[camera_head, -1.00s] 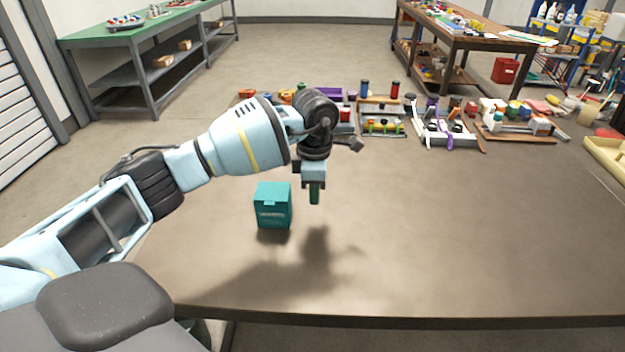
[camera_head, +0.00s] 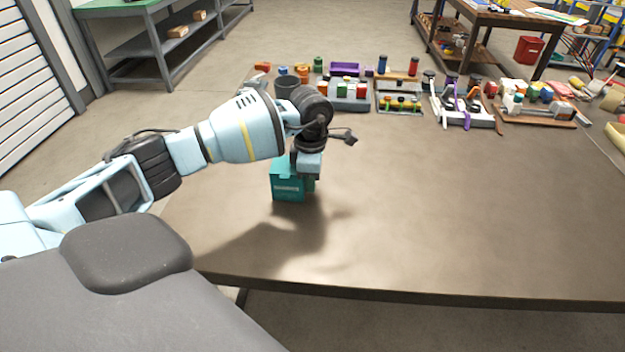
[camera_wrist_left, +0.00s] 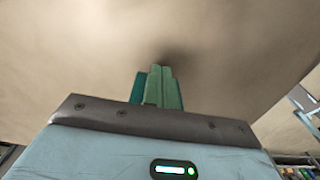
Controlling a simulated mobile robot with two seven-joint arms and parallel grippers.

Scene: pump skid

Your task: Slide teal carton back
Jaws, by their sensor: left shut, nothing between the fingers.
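The teal carton (camera_head: 287,188) stands upright on the brown table (camera_head: 430,220), left of the table's middle. My left gripper (camera_head: 311,185) points down close against the carton's right side and hides part of its right edge. In the left wrist view its green fingers (camera_wrist_left: 163,88) are together with nothing between them. A strip of the teal carton (camera_wrist_left: 138,88) shows just beside and behind them. I cannot tell whether fingers and carton touch. My right gripper is in neither view.
A row of small parts and racks (camera_head: 400,103) lines the table's far edge, including a dark cup (camera_head: 287,88) and a purple bin (camera_head: 345,69). The table is clear to the right of the carton and between it and that row.

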